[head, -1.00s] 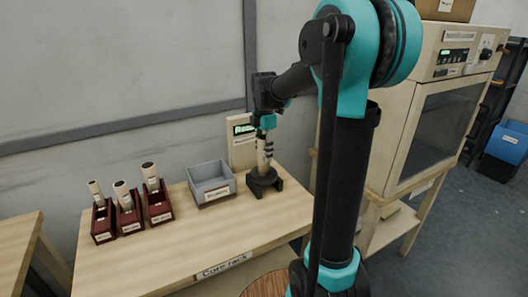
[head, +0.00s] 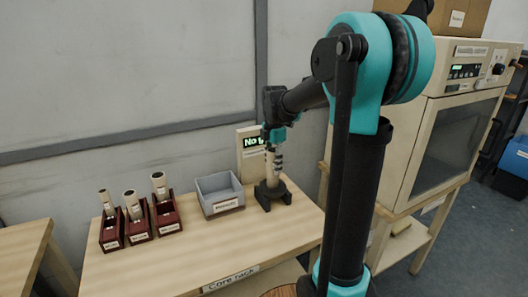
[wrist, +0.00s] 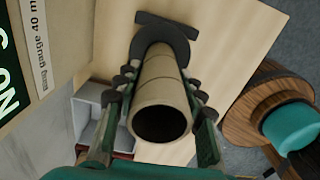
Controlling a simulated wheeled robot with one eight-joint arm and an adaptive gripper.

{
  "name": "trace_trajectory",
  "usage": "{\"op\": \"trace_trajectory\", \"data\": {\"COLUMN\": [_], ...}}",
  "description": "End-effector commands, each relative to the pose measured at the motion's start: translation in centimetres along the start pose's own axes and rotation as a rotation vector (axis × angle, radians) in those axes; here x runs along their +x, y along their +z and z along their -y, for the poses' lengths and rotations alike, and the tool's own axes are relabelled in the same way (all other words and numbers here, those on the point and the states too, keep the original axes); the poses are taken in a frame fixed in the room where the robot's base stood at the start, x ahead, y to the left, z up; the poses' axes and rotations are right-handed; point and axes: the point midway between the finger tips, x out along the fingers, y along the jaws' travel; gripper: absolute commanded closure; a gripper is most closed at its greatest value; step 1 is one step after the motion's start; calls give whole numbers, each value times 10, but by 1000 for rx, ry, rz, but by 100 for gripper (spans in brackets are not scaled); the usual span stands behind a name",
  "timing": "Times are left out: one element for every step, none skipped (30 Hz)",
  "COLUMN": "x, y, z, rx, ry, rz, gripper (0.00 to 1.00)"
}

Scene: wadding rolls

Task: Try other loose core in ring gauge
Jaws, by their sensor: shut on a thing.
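My gripper (head: 275,157) is shut on a tan, hollow core (head: 273,168), which stands upright at the ring gauge (head: 272,193). In the wrist view the fingers (wrist: 161,88) press on both sides of the core (wrist: 158,99), and its open top faces the camera. The core's far end meets the dark ring gauge (wrist: 178,38); how deep it sits in the ring cannot be told.
A grey bin (head: 219,194) stands left of the gauge on the core rack table (head: 190,258). Further left, three dark red holders (head: 139,227) each carry a tilted core. An oven-like cabinet (head: 445,140) stands to the right. The table front is clear.

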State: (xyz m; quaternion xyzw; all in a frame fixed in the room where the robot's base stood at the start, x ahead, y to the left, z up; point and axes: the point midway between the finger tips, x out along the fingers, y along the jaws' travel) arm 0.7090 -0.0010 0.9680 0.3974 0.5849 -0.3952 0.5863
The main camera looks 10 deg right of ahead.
Motion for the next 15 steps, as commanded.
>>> {"op": "trace_trajectory", "data": {"x": [1,1,1,1,1,1,1,1,1,1,1,1,1,1,1], "y": [0,0,0,0,0,0,0,0,0,0,0,0,0,0,0], "z": [1,1,1,1,1,1,1,1,1,1,1,1,1,1,1], "rx": [0,0,0,0,0,0,0,0,0,0,0,0,0,0,0], "ry": [-2,-2,-2,-2,-2,-2,-2,-2,-2,-2,-2,-2,-1,-1,-1], "rz": [-1,-1,-1,-1,-1,-1,-1,-1,-1,-1,-1,0,0,0,0], "gripper": [90,90,90,90,90,90,90,59,54,50,46,41,37,37,37]}}
